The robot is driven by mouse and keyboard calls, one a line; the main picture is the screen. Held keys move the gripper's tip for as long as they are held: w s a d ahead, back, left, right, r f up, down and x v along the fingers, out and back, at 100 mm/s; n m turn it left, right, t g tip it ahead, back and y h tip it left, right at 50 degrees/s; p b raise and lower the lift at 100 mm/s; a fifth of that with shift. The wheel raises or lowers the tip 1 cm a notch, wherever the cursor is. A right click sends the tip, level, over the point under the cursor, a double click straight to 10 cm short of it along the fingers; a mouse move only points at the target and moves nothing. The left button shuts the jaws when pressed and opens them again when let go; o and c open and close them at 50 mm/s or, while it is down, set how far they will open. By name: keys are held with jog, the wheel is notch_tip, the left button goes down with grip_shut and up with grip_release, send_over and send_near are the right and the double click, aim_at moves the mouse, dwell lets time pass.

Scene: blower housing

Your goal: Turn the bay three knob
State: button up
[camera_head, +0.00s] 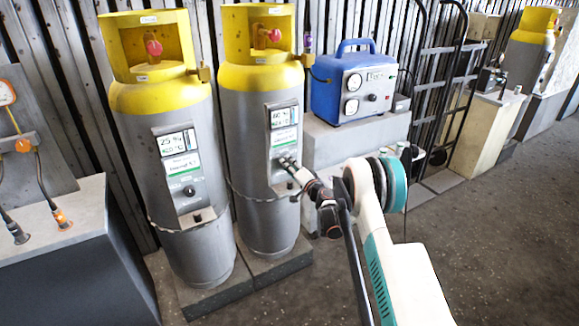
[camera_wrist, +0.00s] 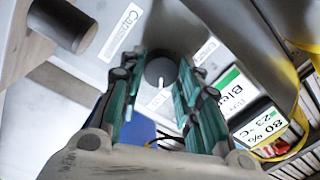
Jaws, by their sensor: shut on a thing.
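A dark round knob (camera_wrist: 159,70) with a white pointer mark sits on a grey panel, between the green-padded fingers of my gripper (camera_wrist: 161,76) in the wrist view. The fingers are shut on it, one on each side. In the head view my gripper (camera_head: 287,163) is at the control panel (camera_head: 284,139) of the right-hand grey and yellow cylinder (camera_head: 255,80), and hides its knob. No bay number is readable. The panel's display shows 80 % (camera_wrist: 270,123) in the wrist view.
The left cylinder (camera_head: 165,110) has its own panel with a dark knob (camera_head: 189,191). A blue gauge unit (camera_head: 352,85) stands on a grey block (camera_head: 340,142) to the right. A chain spans the cylinders. Open floor (camera_head: 480,240) lies at right.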

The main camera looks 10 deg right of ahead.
jog(key=shift+m, duration=0.7)
jog(key=o, duration=1.1)
jog(key=v, duration=1.2)
jog(key=shift+f, duration=0.1)
